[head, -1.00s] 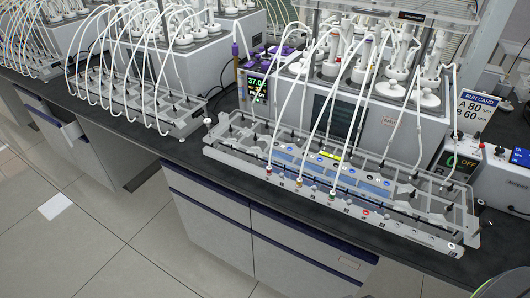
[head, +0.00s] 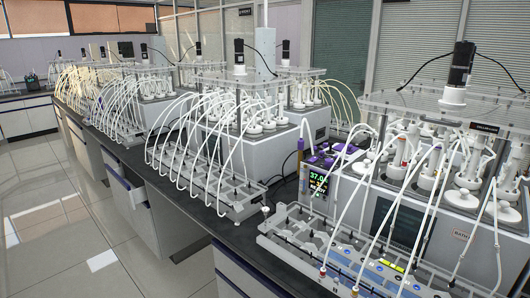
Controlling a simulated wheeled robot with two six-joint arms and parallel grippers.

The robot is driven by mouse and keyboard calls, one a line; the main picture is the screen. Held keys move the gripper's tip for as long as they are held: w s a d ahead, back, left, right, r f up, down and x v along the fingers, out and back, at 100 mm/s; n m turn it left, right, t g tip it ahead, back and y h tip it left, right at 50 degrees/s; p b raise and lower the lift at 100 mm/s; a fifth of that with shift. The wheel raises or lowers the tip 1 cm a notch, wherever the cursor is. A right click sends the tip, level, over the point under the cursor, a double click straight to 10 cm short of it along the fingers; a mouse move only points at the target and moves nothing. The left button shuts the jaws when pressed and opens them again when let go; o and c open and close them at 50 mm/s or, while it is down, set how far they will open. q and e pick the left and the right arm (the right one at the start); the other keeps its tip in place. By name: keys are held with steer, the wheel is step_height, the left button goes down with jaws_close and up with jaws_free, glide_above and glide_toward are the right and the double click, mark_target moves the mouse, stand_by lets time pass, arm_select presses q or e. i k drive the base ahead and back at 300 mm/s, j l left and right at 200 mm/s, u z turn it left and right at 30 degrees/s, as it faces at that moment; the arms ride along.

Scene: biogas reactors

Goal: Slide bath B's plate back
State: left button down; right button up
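The nearest bath (head: 375,215) stands at the right, a grey box with a label starting "BATH" whose letter I cannot read. A clear plate (head: 400,101) sits above its white-capped bottles (head: 466,181), with a black motor (head: 460,65) standing on it. A second bath (head: 229,145) stands farther back along the bench, also with a clear plate (head: 215,80) and black motors. I cannot tell by label which one is bath B. Neither of my grippers is in view.
A clear tube rack (head: 330,258) with white tubes lies before the nearest bath, and another rack (head: 205,185) is farther left. A purple-topped unit (head: 318,180) reads 37.0. The tiled floor (head: 50,235) at left is clear.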

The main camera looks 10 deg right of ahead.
mark_target(485, 118)
steer(key=z, duration=1.3)
